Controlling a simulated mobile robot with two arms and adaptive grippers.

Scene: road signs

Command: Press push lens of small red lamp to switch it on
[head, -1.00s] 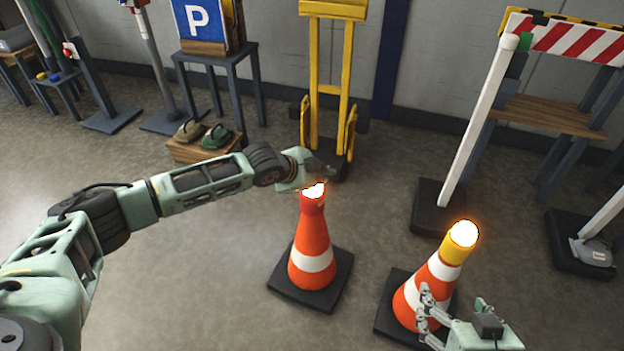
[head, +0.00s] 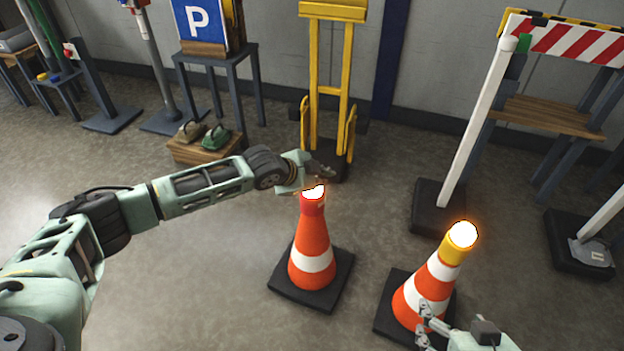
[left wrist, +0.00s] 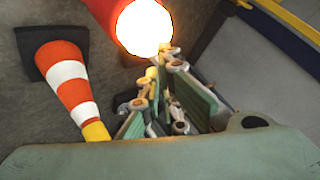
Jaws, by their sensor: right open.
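The small red lamp (head: 313,196) sits on top of an orange and white cone (head: 311,250), and its lens glows white. In the left wrist view the lit lens (left wrist: 145,27) shows at the top with a red body behind it. My left gripper (head: 322,171) is just above and behind the lamp in the head view; its fingers (left wrist: 161,70) are close together and empty, with the tips near the lens. I cannot tell whether they touch it. My right gripper (head: 424,322) is open and empty in front of the other cone.
A second cone (head: 425,293) with a yellow lamp (head: 460,238), also glowing, stands to the right. Behind are a yellow trolley (head: 330,80), a parking sign (head: 200,22) on a stool, a wooden box (head: 205,150) and a striped barrier (head: 570,38).

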